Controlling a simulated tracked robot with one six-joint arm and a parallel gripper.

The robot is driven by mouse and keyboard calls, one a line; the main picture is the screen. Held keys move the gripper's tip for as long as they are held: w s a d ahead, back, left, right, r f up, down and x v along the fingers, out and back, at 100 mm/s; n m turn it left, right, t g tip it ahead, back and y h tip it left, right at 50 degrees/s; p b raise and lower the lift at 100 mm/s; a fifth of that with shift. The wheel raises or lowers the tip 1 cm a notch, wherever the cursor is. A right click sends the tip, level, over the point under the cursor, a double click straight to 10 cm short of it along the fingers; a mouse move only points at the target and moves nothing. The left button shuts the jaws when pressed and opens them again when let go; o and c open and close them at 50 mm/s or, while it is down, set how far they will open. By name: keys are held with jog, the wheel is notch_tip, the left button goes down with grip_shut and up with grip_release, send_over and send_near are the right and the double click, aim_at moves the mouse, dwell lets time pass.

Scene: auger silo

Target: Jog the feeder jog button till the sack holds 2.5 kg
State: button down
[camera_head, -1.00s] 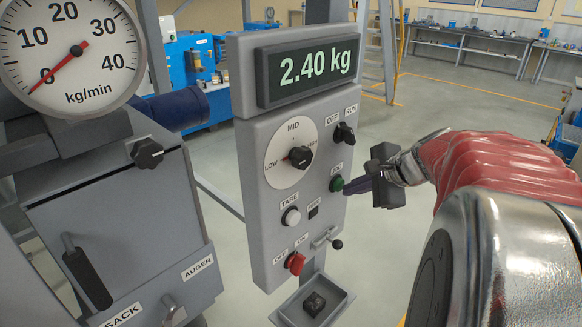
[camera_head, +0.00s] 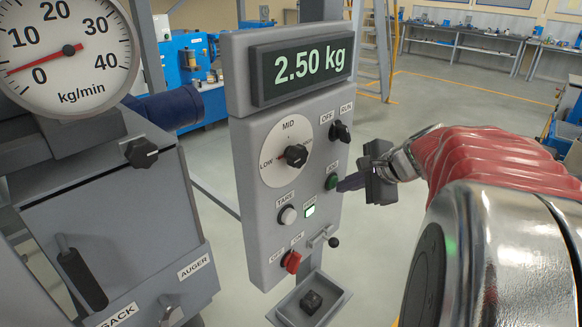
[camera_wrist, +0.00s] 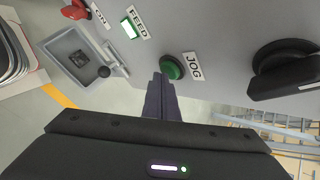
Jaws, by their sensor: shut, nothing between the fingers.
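The display (camera_head: 300,68) on the grey control panel reads 2.50 kg. The green JOG button (camera_head: 332,182) is on the panel's right side, and it also shows in the wrist view (camera_wrist: 172,67). My gripper (camera_head: 341,185) is shut and empty, its fingertips at the button; I cannot tell whether they touch it. In the wrist view the fingertips (camera_wrist: 160,77) are right beside the button. The FEED lamp (camera_head: 310,210) is lit. The kg/min dial (camera_head: 65,52) has its needle between 0 and 10. The sack is not in view.
The panel also holds a LOW-MID-HIGH knob (camera_head: 296,156), an OFF/RUN switch (camera_head: 341,131), a white TARE button (camera_head: 288,215) and a red switch (camera_head: 291,262). A small tray (camera_head: 311,298) sits below. The floor right of the panel is open.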

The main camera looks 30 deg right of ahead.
jog(key=shift+s, duration=0.1)
dwell(0.4)
jog(key=shift+s+d, duration=0.3)
jog(key=shift+s, duration=0.6)
jog(key=shift+s+d, duration=0.3)
jog(key=shift+s, duration=0.45)
jog(key=shift+s+d, duration=0.25)
jog(key=shift+s, duration=0.5)
jog(key=shift+s+d, duration=0.3)
jog(key=shift+s, duration=0.45)
